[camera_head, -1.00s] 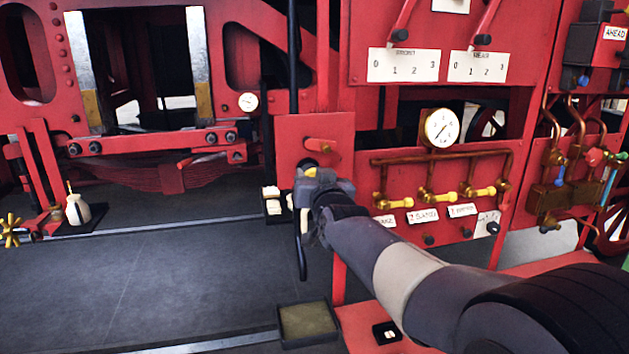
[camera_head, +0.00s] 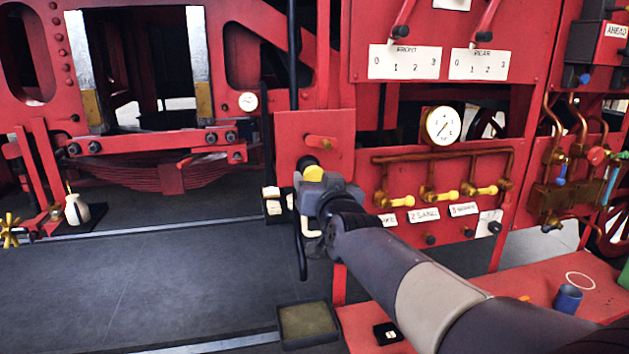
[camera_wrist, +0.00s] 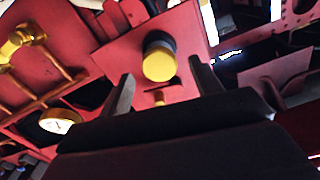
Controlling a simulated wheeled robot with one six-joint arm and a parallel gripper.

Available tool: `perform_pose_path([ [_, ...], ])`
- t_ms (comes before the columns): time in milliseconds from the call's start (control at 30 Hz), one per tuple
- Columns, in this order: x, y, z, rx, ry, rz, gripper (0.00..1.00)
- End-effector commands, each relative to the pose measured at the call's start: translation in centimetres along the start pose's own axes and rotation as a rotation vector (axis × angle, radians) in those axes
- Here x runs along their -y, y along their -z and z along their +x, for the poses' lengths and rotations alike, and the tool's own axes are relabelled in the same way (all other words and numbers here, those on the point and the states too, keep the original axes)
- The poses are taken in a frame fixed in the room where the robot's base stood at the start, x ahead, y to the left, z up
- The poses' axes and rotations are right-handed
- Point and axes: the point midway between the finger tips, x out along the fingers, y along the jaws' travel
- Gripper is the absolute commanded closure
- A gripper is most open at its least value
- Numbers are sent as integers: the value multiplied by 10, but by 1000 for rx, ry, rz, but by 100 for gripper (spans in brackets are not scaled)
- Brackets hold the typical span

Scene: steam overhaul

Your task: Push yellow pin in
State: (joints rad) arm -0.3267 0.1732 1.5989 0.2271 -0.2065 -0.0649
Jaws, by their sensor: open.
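The yellow pin (camera_head: 314,173) has a round yellow cap on a black collar and sticks out of a red panel. In the wrist view the pin (camera_wrist: 159,64) stands near the middle, cap toward the camera. My gripper (camera_wrist: 161,70) is open, with one dark finger on each side of the pin's image and clear gaps to both. No contact with the pin shows. In the head view my gripper (camera_head: 312,205) is in front of the panel and covers part of the pin's surroundings. How deep the pin sits cannot be told.
A red lever (camera_head: 320,142) juts out just above the pin. To the right are brass pipes with yellow valve handles (camera_head: 441,195) and a round gauge (camera_head: 442,126). A tray (camera_head: 308,323) lies below on the floor. A blue cup (camera_head: 568,298) stands on the red surface at right.

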Motion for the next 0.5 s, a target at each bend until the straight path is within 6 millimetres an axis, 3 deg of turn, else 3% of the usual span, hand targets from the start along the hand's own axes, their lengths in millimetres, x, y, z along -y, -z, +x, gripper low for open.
perform_pose_path([
  [200, 0, 0, -37, -4, 1, 1, 39],
  [500, 0, 0, -63, 0, 0, 0, 39],
])
